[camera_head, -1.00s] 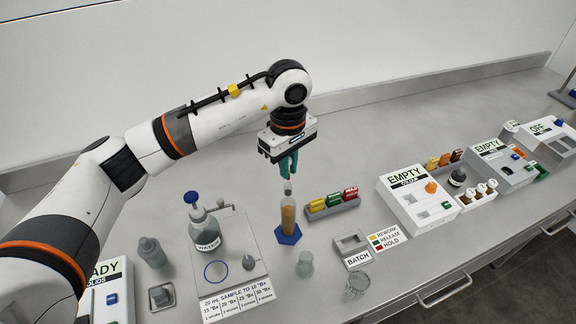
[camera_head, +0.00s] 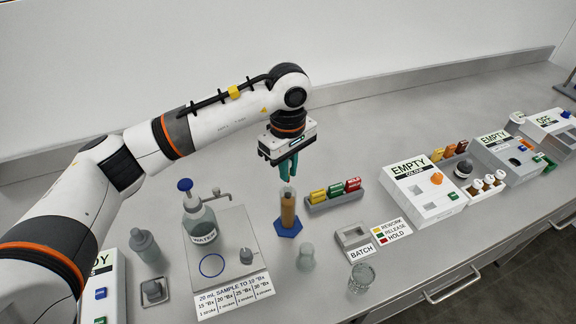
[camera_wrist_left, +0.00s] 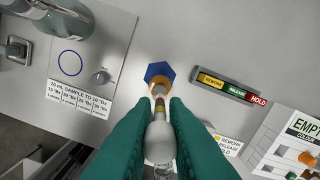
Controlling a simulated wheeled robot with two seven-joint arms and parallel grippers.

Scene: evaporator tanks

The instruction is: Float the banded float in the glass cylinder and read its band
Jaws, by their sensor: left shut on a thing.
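The glass cylinder (camera_head: 287,206) holds amber liquid and stands upright on a blue hexagonal base (camera_head: 287,228). In the left wrist view, its amber mouth (camera_wrist_left: 159,83) shows just beyond the fingertips. My left gripper (camera_head: 287,172) points down directly above the cylinder, its teal fingers close over the rim. In the left wrist view the fingers are shut on the banded float (camera_wrist_left: 160,143), which has a pale grey body and small coloured marks at its narrow part. The fingers partly hide it. I cannot tell whether its lower end is inside the cylinder. My right gripper is not in view.
A rack of yellow, green and red tags (camera_head: 335,193) stands close right of the cylinder. The water bottle (camera_head: 200,222) is on a tray at left. Small glass vessels (camera_head: 306,257) stand in front, and the COLOUR box (camera_head: 422,190) is farther right.

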